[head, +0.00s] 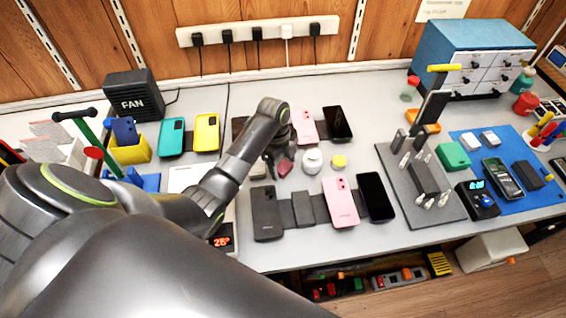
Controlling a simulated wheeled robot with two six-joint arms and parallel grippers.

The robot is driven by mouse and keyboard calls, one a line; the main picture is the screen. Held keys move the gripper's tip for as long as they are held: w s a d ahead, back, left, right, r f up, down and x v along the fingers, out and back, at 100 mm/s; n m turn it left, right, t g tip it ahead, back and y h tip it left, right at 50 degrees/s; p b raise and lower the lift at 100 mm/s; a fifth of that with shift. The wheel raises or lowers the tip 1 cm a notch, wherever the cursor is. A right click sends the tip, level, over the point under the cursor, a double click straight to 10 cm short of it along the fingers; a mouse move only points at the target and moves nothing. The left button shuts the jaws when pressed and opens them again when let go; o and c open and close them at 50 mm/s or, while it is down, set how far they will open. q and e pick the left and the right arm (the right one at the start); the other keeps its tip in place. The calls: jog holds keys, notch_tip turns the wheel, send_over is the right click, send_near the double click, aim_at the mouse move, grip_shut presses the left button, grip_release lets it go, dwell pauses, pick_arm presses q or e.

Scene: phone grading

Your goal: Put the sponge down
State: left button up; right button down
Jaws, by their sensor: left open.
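My left arm comes in from the lower left and reaches over the middle of the bench. Its left gripper (272,163) points down, open, just above the bench beside a small dark red item (285,167). The arm and wrist hide part of the space under the jaws. A small round yellow piece (339,161) lies to the right of a white jar (312,160), apart from the gripper. I cannot tell for certain which small item is the sponge. My right gripper does not show.
Phones surround the gripper: a pink one (341,202) and dark ones (266,213) in front, others behind. A grey mat (395,165) with a stand and a blue mat (525,205) lie to the right. A fan box (133,94) and teal phone (172,138) stand left.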

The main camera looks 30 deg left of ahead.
pick_arm(q)
notch_tip(320, 180, up, 12)
jog(key=a+p, duration=0.1)
jog(key=p, duration=0.1)
jog(key=shift+w+a+p, duration=0.15)
jog(key=shift+a+p, duration=0.25)
jog(key=shift+r, duration=0.1)
dwell(0.4)
